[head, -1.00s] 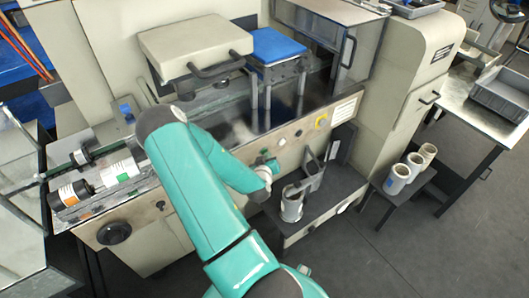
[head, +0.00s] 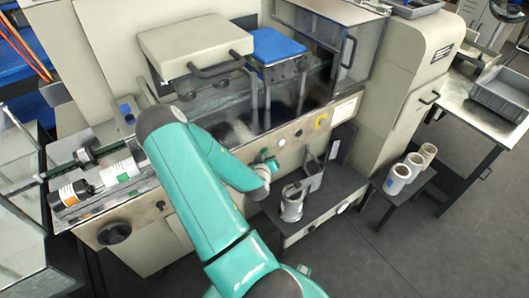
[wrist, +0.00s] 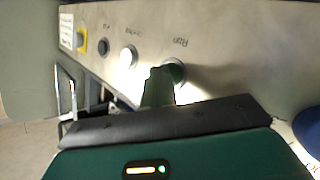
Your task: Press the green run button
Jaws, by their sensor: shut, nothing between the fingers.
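The button labelled "Run" (wrist: 177,69) sits on the metal control panel (wrist: 225,50) in the wrist view, a round button with a bright ring. My gripper (wrist: 160,82) has its green fingers together, with their tips at the button and partly covering it. I cannot tell whether they touch or press it. In the head view my gripper (head: 270,164) is small at the front panel, to the left of the other buttons.
Beside the run button are a white button (wrist: 128,57), a dark knob (wrist: 103,46) and a yellow-based control (wrist: 81,40). Open floor lies at the lower right.

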